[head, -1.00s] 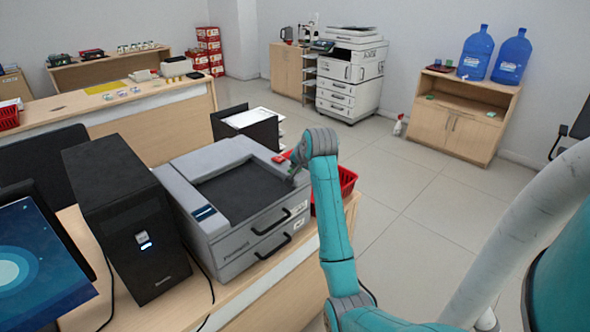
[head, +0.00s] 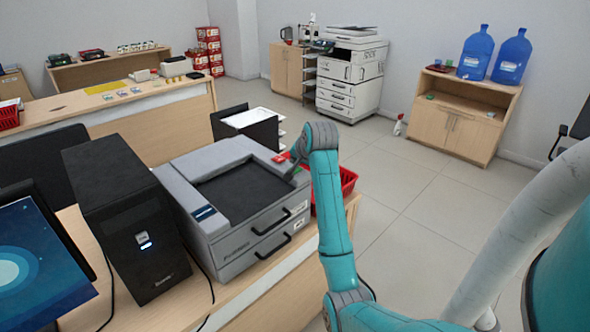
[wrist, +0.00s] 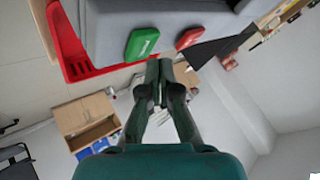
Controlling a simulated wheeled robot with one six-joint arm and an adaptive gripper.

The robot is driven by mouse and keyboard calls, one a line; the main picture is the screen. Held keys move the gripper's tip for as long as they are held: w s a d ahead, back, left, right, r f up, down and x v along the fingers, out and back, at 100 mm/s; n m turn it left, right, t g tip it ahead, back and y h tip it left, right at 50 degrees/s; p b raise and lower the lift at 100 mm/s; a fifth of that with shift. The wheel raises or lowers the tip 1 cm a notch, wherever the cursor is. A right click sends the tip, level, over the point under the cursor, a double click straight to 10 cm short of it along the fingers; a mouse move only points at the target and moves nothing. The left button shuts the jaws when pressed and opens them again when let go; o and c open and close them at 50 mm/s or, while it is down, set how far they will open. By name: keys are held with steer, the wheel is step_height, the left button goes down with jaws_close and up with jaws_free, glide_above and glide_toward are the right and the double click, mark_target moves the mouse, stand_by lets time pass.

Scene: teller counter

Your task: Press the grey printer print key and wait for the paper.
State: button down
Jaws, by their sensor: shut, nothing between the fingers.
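The grey printer (head: 222,239) stands on the wooden counter, with a dark recessed top and two drawers with black handles. A green key (wrist: 142,42) and a red key (wrist: 189,38) sit side by side on its grey body in the wrist view. The red key also shows at the printer's far right corner in the head view (head: 280,158). My gripper (wrist: 159,68) is shut and empty, its tips just below the green key in the wrist view; contact cannot be told. In the head view my arm's end is at the printer's right rear corner, fingertips unclear. No paper is visible on the printer.
A black computer tower (head: 128,220) and a monitor (head: 40,265) stand left of the printer. A red basket (head: 347,181) is behind my arm, right of the printer. A black tray with papers (head: 250,125) is behind it. The floor at right is open.

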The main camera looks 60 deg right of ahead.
mark_target(296, 170)
steer(key=shift+r, duration=0.15)
steer(key=shift+r, duration=2.4)
